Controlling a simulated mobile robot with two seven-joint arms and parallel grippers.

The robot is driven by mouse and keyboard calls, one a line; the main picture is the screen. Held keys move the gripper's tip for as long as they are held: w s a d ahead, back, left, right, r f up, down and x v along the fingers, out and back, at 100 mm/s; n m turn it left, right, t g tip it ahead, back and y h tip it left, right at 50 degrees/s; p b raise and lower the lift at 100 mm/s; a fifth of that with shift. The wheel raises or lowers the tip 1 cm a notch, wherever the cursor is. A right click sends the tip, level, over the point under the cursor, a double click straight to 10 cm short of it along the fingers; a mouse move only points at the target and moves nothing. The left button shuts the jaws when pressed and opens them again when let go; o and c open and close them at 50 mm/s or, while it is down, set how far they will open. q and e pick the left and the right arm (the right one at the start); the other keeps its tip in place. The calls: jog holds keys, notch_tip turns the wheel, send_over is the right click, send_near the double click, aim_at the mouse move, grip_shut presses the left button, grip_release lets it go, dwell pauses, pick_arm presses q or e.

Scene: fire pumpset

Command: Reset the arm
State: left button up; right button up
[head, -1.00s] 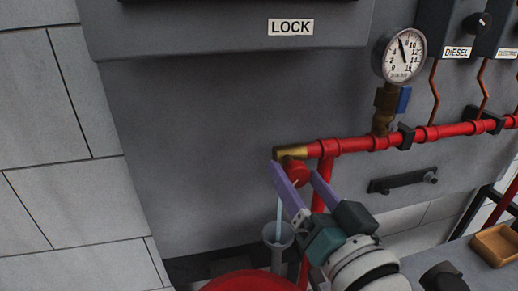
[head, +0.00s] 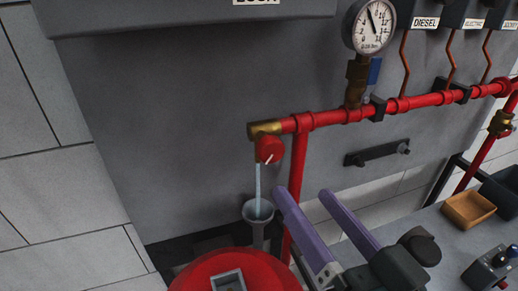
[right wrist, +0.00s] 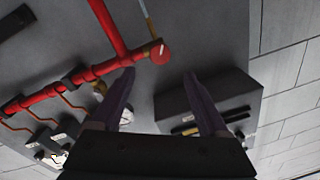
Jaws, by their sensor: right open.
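My right gripper (head: 318,212) has two purple fingers that stand apart with nothing between them. It is below the red pipe and to the right of the red valve knob (head: 269,150), clear of it. The knob sits under the brass end (head: 264,129) of the pipe, and a thin stream of water (head: 257,185) falls from there into a grey funnel (head: 258,212). In the right wrist view my fingers (right wrist: 158,85) are also spread, with the red knob (right wrist: 160,54) beyond them. My left gripper is not in view.
The red pipe (head: 340,116) runs along the grey panel with a pressure gauge (head: 369,25) above it. A large red round part (head: 190,280) is at the bottom. An orange tray (head: 468,209) and a dark control box (head: 490,268) are on the right.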

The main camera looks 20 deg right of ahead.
dwell(0.4)
jog(key=s+f+n+g+y, duration=0.1)
jog(key=s+f+n+g, duration=0.3)
jog(key=g, duration=0.4)
jog(key=s+d+n+g+h, duration=0.1)
jog(key=s+d+g, duration=0.1)
jog(key=s+g, duration=0.3)
jog(key=s+d+n+g+h, duration=0.1)
jog(key=s+d+g, duration=0.15)
jog(key=s, duration=0.35)
notch_tip(320, 180, up, 37)
jog(key=p, duration=3.6)
jog(key=shift+w+f+p, duration=0.15)
jog(key=shift+p, duration=0.2)
jog(key=shift+a+f+t, duration=0.1)
jog(key=shift+t, duration=0.15)
